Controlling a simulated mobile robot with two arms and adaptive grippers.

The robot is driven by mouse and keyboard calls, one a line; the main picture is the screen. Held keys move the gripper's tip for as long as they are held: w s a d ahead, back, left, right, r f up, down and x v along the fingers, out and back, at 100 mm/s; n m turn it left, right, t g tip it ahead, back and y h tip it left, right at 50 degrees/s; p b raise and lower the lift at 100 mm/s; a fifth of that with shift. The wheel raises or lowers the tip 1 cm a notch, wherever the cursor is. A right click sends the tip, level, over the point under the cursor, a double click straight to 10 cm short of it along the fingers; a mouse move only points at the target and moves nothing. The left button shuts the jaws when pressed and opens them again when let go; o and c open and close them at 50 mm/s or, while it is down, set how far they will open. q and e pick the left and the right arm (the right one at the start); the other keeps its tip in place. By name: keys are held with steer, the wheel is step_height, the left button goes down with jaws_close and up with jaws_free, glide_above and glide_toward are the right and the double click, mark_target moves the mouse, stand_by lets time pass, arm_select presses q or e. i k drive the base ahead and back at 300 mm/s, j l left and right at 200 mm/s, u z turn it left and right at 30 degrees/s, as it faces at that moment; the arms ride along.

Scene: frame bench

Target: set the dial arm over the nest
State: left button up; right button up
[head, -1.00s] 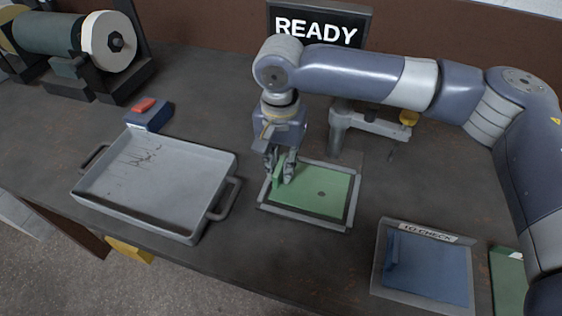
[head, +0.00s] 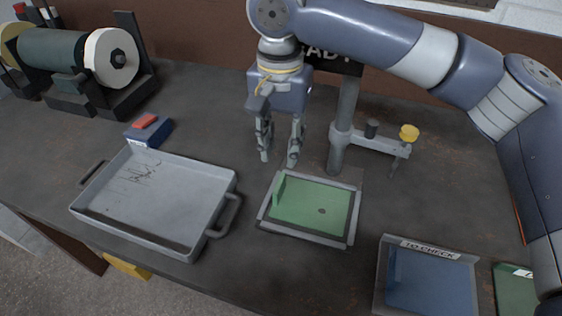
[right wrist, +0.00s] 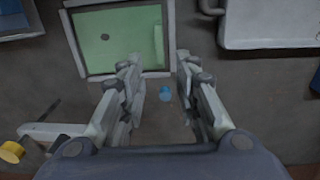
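The nest (head: 351,228) is a grey frame on the bench holding a flat green plate (head: 318,205) with a small dark hole and an upright lip at its left. The dial arm (head: 374,144) reaches right from a grey post (head: 343,120), with a yellow knob (head: 409,133) and thin probe at its end. It points away from the nest, behind it and to the right. My right gripper (head: 279,161) is open and empty, above the bench behind the nest. In the right wrist view, the nest (right wrist: 122,75) lies beyond the open fingers (right wrist: 158,72). My left gripper is out of view.
A grey tray (head: 225,183) with handles stands left of the nest. A blue block with a red top (head: 147,131) is behind it. A blue "TO CHECK" tray (head: 430,285) is front right. A grinder (head: 90,65) stands back left. A sign is partly hidden behind my right arm.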

mark_target(368, 138)
steer(key=k, duration=1.5)
